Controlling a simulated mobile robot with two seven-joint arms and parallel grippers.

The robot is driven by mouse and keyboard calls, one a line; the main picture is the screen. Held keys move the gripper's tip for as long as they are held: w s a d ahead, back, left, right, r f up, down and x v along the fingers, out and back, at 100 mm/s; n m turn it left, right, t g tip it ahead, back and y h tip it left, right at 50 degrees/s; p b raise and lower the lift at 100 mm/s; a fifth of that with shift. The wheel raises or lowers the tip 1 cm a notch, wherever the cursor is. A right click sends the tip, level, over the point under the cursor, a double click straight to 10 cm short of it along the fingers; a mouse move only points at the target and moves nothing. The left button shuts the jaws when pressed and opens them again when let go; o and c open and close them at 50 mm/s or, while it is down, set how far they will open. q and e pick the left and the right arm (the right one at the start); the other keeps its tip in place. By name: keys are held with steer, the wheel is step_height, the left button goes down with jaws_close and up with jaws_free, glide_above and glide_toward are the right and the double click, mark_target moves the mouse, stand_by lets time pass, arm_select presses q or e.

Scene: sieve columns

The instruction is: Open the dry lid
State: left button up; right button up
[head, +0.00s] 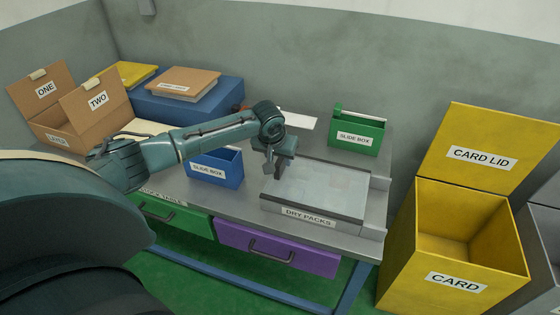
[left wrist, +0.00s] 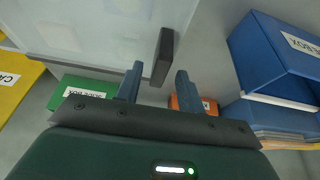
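The DRY PACKS box (head: 275,206) sits on the steel table. Its pale, see-through dry lid (head: 325,188) lies flat over the top, shut; the lid also fills the upper left of the left wrist view (left wrist: 100,25). A dark grey handle bar (left wrist: 162,57) stands at the lid's edge. My left gripper (head: 270,165) is at the lid's left side. In the left wrist view its two fingers are apart, and the handle shows between and just beyond the fingertips (left wrist: 158,80). I cannot tell whether they touch it. My right gripper is not in view.
A blue slide box (head: 217,170) stands left of the lid, a green slide box (head: 357,134) behind it. The yellow CARD bin (head: 440,280) has its card lid (head: 485,155) raised. Cardboard boxes (head: 85,110) stand at the left. Green (head: 170,216) and purple drawers (head: 275,250) are below.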

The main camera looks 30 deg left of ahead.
arm_select(q)
steer(key=shift+x, duration=1.15)
steer(key=shift+c, duration=0.6)
jaws_close()
